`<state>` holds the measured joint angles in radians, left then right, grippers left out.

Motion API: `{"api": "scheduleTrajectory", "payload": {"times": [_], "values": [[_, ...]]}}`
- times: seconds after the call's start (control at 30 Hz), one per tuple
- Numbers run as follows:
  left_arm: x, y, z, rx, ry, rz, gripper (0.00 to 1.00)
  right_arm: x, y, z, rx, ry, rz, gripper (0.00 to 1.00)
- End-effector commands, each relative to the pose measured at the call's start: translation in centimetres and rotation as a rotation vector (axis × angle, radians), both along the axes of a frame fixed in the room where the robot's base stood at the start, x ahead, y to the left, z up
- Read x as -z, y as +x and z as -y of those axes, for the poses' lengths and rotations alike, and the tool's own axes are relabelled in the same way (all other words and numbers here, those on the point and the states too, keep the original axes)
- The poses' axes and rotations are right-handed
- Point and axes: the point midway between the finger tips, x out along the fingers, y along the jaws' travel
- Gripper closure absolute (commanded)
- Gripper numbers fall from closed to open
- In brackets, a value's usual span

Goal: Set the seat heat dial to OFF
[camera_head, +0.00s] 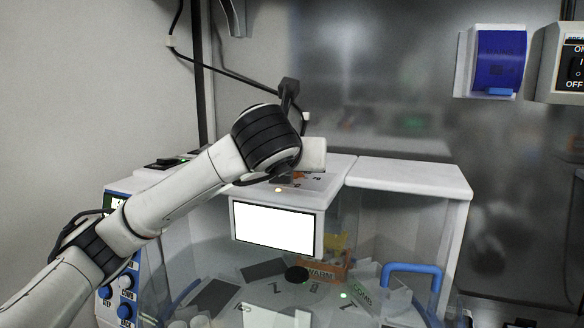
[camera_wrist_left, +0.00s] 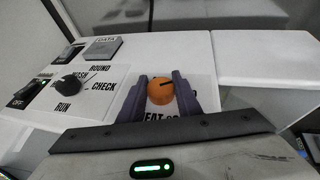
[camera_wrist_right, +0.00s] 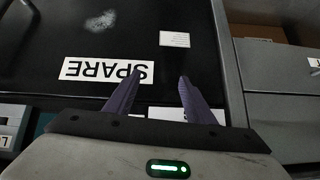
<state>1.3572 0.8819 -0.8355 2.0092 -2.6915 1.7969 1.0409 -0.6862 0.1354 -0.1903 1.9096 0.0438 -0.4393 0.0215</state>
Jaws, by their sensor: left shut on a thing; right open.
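An orange dial (camera_wrist_left: 161,91) with a dark pointer line sits on top of the white cabinet (camera_wrist_left: 262,55). In the left wrist view its pointer line points right and slightly up. My left gripper (camera_wrist_left: 160,77) is shut on this dial, one finger on each side. The label (camera_wrist_left: 160,118) below the dial shows part of the word HEAT; the rest is hidden by my fingers and palm. In the head view my left wrist hides most of the dial area. My right gripper (camera_wrist_right: 159,75) is open and empty, in front of a black panel marked SPARE (camera_wrist_right: 108,69).
A black dial (camera_wrist_left: 68,83) with labels RUN, CHECK and WASH stands left of the orange dial, with a DATA block (camera_wrist_left: 101,48) behind. Below the cabinet top, the head view shows a bright white screen (camera_head: 272,228) and a blue handle (camera_head: 412,269).

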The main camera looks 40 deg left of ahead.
Motion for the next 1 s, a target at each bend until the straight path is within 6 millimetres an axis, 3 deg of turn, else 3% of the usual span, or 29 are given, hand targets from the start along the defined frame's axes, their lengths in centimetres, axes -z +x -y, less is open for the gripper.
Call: {"api": "scheduleTrajectory", "payload": {"times": [0.7, 1.0], "values": [[-0.8, 0.0, 0.0, -0.451, 0.004, 0.009, 0.92, -3.7, 0.0, 0.0, 0.0, 0.002, 0.005, 0.51], [-0.6, 0.1, 0.0, -0.624, 0.003, 0.01, 0.92, -4.4, 0.0, 0.0, 0.0, 0.002, 0.003, 0.51]]}}
